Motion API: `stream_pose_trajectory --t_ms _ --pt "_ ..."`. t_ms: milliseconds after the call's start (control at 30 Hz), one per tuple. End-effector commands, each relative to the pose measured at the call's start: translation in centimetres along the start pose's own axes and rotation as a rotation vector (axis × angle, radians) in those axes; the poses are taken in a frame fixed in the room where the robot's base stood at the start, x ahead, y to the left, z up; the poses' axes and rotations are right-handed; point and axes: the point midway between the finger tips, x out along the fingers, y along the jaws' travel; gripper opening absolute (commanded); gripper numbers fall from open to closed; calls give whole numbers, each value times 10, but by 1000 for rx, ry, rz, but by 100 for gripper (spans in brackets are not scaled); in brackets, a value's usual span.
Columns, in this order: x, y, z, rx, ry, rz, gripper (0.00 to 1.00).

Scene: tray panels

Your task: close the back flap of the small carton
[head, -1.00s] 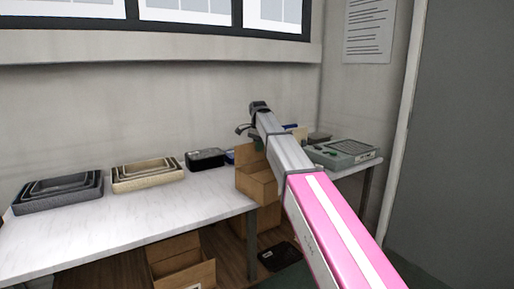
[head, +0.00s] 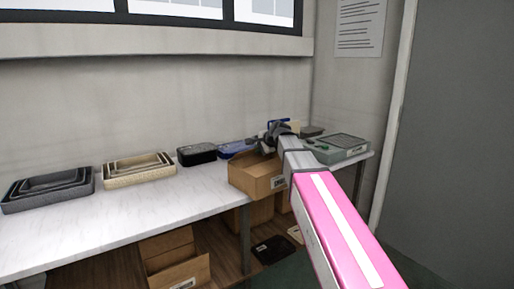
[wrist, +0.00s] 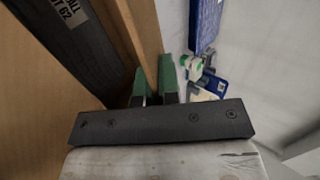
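The small carton (head: 262,183) stands on the table's right part, a printed label on its front. My gripper (head: 272,138) is low at the carton's back right side; its fingertips are hidden in the head view. In the wrist view its green fingers (wrist: 155,85) are close together, with a strip of tan cardboard between them that looks like the back flap (wrist: 146,35). A brown cardboard face (wrist: 30,100) and a dark band with a label lie to the left. How far the flap is folded is hard to tell.
A blue box (head: 235,149) and a black tray (head: 196,154) stand left of the carton. Nested tan trays (head: 138,170) and dark trays (head: 48,189) are further left. The front-left tabletop is bare.

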Motion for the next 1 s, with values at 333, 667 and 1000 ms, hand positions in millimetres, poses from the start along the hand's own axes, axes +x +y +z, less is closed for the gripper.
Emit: stream_pose_trajectory --t_ms 333,667,1000 --pt "0 11 0 0 0 -136 0" --pt "1 12 0 -1 0 -160 0" --pt "1 11 0 -1 -1 -159 30"
